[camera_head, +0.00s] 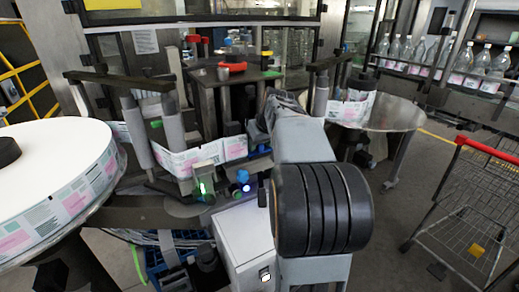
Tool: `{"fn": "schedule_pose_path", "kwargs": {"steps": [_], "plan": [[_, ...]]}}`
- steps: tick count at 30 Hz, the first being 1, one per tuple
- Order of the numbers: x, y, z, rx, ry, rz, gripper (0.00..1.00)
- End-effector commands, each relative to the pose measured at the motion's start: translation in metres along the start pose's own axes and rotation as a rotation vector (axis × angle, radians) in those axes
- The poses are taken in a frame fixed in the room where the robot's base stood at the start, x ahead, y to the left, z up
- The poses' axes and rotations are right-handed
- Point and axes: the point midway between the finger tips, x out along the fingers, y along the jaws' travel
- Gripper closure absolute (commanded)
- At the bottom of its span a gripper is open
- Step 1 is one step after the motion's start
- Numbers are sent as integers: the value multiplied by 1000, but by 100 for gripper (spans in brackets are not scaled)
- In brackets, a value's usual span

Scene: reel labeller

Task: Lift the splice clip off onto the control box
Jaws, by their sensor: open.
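The control box (244,243) is a white box below the label path, left of my arm, with a small light-coloured switch low on its front. Its flat top looks largely clear. I cannot pick out the splice clip for certain. A small green-lit piece (205,184) sits by the printed label web (193,158), with a blue round part (243,177) to its right. My grey arm with its black ribbed joint fills the centre right. My gripper's fingers cannot be made out; the arm's far end is dark and partly hidden behind its own link.
A large white label reel (52,165) stands at the left. A round metal table (395,113) with a smaller reel is at the right. Bottles (420,50) line a conveyor at the back right. A wire cart (478,205) with a red handle stands at the right.

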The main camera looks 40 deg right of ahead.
Motion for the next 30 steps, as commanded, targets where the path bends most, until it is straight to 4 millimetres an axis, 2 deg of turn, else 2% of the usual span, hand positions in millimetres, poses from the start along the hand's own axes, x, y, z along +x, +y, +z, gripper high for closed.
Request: {"fn": "schedule_pose_path", "kwargs": {"steps": [6,22,30], "plan": [[0,0,0,0,0,0,50],[0,0,0,0,0,0,100],[0,0,0,0,0,0,100]]}}
